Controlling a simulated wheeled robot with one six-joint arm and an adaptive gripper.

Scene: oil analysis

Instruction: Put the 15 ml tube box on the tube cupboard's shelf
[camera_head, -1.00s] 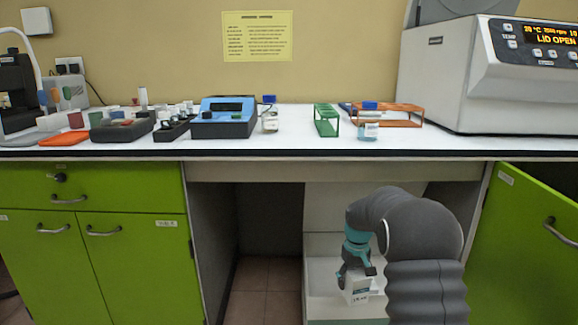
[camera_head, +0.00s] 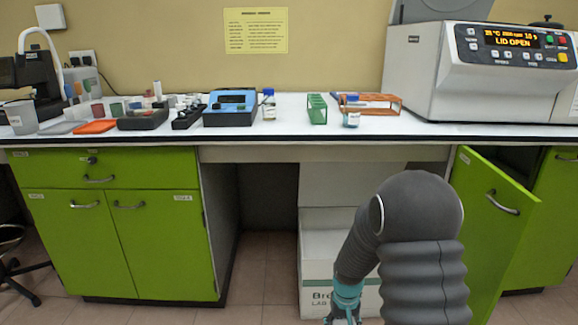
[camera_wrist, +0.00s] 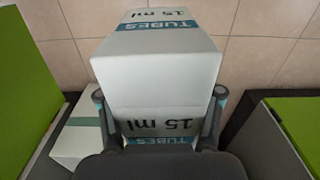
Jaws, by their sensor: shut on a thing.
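My gripper (camera_wrist: 160,98) is shut on the 15 ml tube box (camera_wrist: 155,62), a white carton with teal "TUBES" bands and "15 ml" print, upside down in the wrist view. The fingers press on its two sides. In the head view my gripper (camera_head: 345,312) hangs at the bottom edge, and the held box is out of sight below. A green cupboard at the right has its door (camera_head: 495,215) swung open; its label is too small to read, and its shelf is not visible. I cannot tell whether it is the tube cupboard.
Large white cartons (camera_head: 325,255) are stacked under the bench. A closed green cupboard (camera_head: 115,235) stands left. The bench (camera_head: 280,130) holds racks, bottles and a centrifuge (camera_head: 480,75) reading LID OPEN. The tiled floor (camera_head: 262,262) between cupboard and cartons is clear.

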